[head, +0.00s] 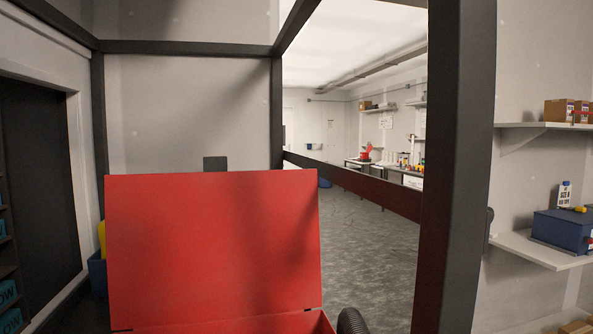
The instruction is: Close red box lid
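The red box lid (213,250) stands open and close to upright in the lower middle of the head view. It is hinged to the red box (290,322), of which only a strip of the far rim shows at the bottom edge. The inside of the box is out of view. Neither of my grippers shows in the head view.
A dark ribbed hose or cylinder (351,321) stands just right of the box. A dark post (451,170) rises at the right, with a rail (355,184) behind. Shelves (545,250) with a blue box are on the right wall. A blue bin (97,273) is left of the lid.

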